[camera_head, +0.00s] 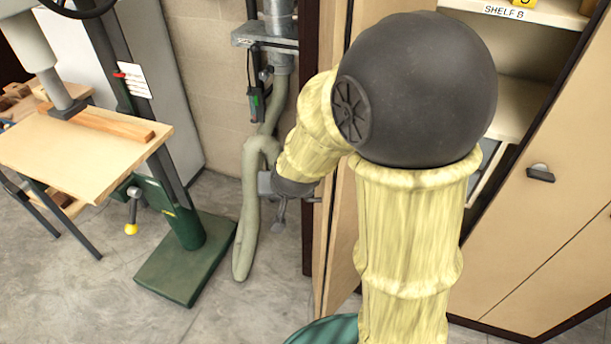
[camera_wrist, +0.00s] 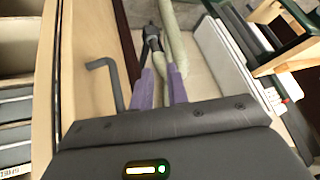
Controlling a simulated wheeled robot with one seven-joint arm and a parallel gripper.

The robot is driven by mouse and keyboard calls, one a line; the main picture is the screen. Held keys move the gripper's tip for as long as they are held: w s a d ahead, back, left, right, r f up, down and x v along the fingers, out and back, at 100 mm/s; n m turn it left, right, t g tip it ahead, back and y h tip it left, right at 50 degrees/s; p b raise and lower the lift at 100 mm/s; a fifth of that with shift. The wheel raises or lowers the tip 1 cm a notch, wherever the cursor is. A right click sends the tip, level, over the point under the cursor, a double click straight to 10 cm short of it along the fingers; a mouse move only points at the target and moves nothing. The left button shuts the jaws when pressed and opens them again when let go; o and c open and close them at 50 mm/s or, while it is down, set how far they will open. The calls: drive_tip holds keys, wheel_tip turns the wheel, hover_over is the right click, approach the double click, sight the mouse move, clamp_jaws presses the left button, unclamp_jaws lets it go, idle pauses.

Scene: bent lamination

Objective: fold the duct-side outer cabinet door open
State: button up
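The duct-side cabinet door (camera_head: 343,240) shows as a narrow pale wooden panel, standing out from the cabinet and partly hidden behind my arm. In the wrist view its wooden face (camera_wrist: 88,45) fills the left-middle, with a dark L-shaped handle (camera_wrist: 106,68) on it. My gripper (camera_wrist: 161,72) has two purple fingers with a gap between them, and nothing shows held. The fingers are to the right of the handle and look apart from it. In the head view my gripper (camera_head: 283,204) is left of the door, small and partly hidden.
Cabinet shelves (camera_head: 520,105) stand open behind my arm, with a closed-looking door (camera_head: 545,185) at right. A grey-green duct hose (camera_head: 248,215) hangs by the wall left of my gripper. A green-based drill press (camera_head: 185,260) stands further left. Some floor before the hose is clear.

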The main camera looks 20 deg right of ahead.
drive_tip(key=w+a+r+m+t+h, duration=0.1)
drive_tip(key=w+a+m+t+h, duration=0.4)
drive_tip(key=w+h, duration=0.35)
drive_tip(key=s+a+m+g+h, duration=0.2)
drive_tip(key=s+m+g+h, duration=0.1)
drive_tip(key=s, duration=0.3)
drive_tip(key=s+a+m+g+h+b, duration=0.1)
drive_tip(key=s+a+m+g+h, duration=0.2)
drive_tip(key=s+h, duration=0.3)
drive_tip(key=shift+s+m, duration=0.4)
drive_tip(key=shift+s, duration=0.1)
drive_tip(key=shift+d, duration=0.1)
drive_tip(key=p, duration=0.1)
hover_over(306, 199)
drive_tip(key=shift+w+d, duration=0.1)
drive_tip(key=shift+w, duration=0.3)
drive_tip(key=shift+s, duration=0.1)
drive_tip(key=shift+c, duration=0.3)
clamp_jaws()
